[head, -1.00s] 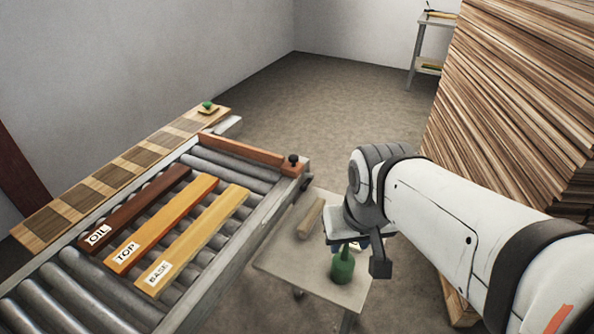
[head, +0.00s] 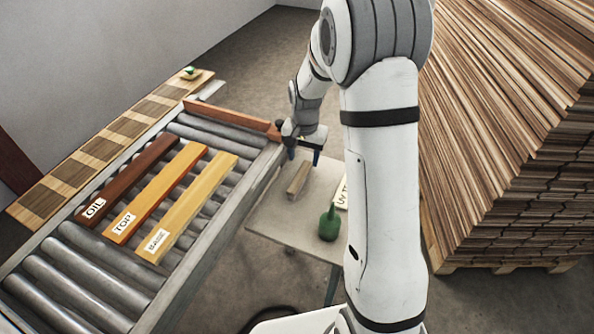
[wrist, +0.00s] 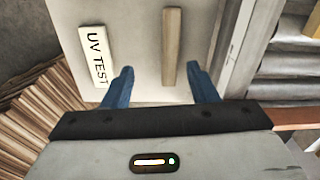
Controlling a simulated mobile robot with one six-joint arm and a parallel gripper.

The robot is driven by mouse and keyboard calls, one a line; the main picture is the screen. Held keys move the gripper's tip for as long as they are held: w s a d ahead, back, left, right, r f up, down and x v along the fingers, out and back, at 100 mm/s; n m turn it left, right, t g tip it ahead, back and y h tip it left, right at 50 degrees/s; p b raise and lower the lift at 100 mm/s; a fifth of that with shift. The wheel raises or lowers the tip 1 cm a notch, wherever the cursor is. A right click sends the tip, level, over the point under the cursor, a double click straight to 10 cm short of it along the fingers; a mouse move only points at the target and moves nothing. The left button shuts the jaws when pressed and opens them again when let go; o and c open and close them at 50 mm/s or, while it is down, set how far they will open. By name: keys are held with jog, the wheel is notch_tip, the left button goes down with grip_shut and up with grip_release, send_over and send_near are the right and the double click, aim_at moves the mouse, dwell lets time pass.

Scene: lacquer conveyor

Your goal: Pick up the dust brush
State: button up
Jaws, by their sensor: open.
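A tan wooden bar (head: 299,180), likely the dust brush, lies on a small grey side table (head: 270,222). I cannot make out bristles. My gripper (head: 303,157) is open and points down above the table's far end, just beyond the bar in the head view. In the wrist view the bar (wrist: 172,48) shows ahead of the two blue fingers (wrist: 160,70), its near end between them and closer to the right one. The bar appears below the fingers, with nothing held.
A green bottle (head: 329,222) stands on the table's near side. A UV TEST card (wrist: 96,57) lies beside the bar, partly hidden by my arm in the head view. The roller conveyor (head: 85,282) with labelled boards is left; a wood stack (head: 500,150) is right.

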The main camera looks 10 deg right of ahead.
jog(key=m, duration=0.1)
send_over(300, 175)
jog(key=f, duration=0.6)
jog(key=shift+s+d+p, duration=0.1)
jog(key=shift+s+p, duration=0.2)
jog(key=shift+w+a+f+p, duration=0.1)
jog(key=shift+f+p, duration=0.55)
jog(key=shift+f, duration=1.3)
jog(key=shift+w+a+f+p, duration=0.1)
jog(key=shift+f+p, duration=0.55)
jog(key=shift+f, duration=1.25)
grip_shut()
notch_tip(300, 175, up, 10)
jog(key=shift+r+b, duration=0.1)
jog(key=shift+b, duration=1.15)
